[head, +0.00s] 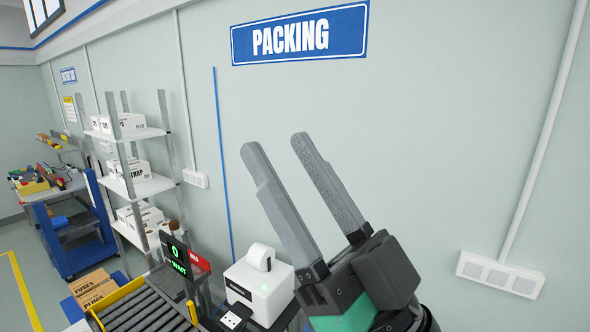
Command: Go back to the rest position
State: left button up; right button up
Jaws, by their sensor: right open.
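My right gripper (273,145) is raised in front of the wall, its two long grey fingers pointing up and a little left. The fingers stand apart with nothing between them, so it is open and empty. Its dark body with a green band is at the lower right of the head view. My left gripper is not in this view.
A white label printer (258,291) stands below and left of my right gripper. A roller conveyor (150,306) with yellow edges is at the bottom. A shelf rack (146,186) with white boxes, a blue cart (72,251) and cardboard boxes (95,287) are at left. The blue PACKING sign (300,36) hangs above.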

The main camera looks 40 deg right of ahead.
notch_tip(320, 180, up, 9)
jog(key=p, duration=0.8)
jog(key=shift+s+y, duration=0.3)
jog(key=shift+a, duration=0.1)
